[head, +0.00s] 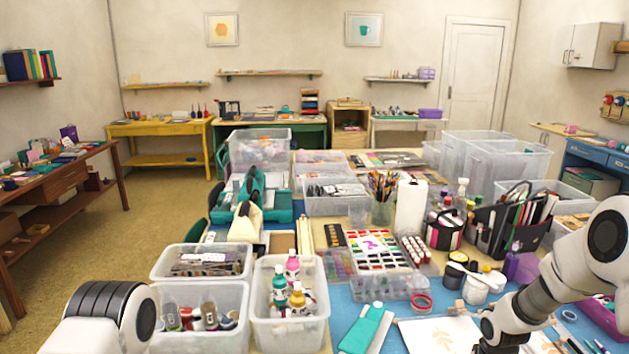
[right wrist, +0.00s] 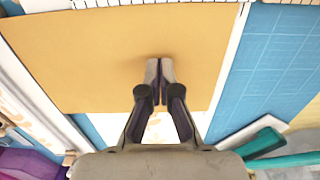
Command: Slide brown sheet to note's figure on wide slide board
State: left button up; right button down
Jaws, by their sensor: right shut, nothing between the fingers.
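In the right wrist view, the brown sheet (right wrist: 95,55) lies flat and fills much of the upper picture. White strips run along its left and right sides; the right strip (right wrist: 228,75) looks like part of the slide board. My right gripper (right wrist: 160,66) is shut and empty, its fingertips over the sheet's near part. I cannot tell whether they touch it. Scale marks (right wrist: 290,3) show at the top edge. The note and its figure cannot be made out. In the head view, my left gripper is out of view, and the brown sheet is not visible.
A blue gridded mat (right wrist: 268,65) lies right of the board. A teal item (right wrist: 268,143) is at lower right, a purple one (right wrist: 28,163) at lower left.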

jog(key=shift+f, duration=0.6)
jog(key=shift+r, duration=0.15)
jog(key=shift+s+d+p, duration=0.15)
jog(key=shift+p, duration=0.15)
jog(key=shift+s+d, duration=0.25)
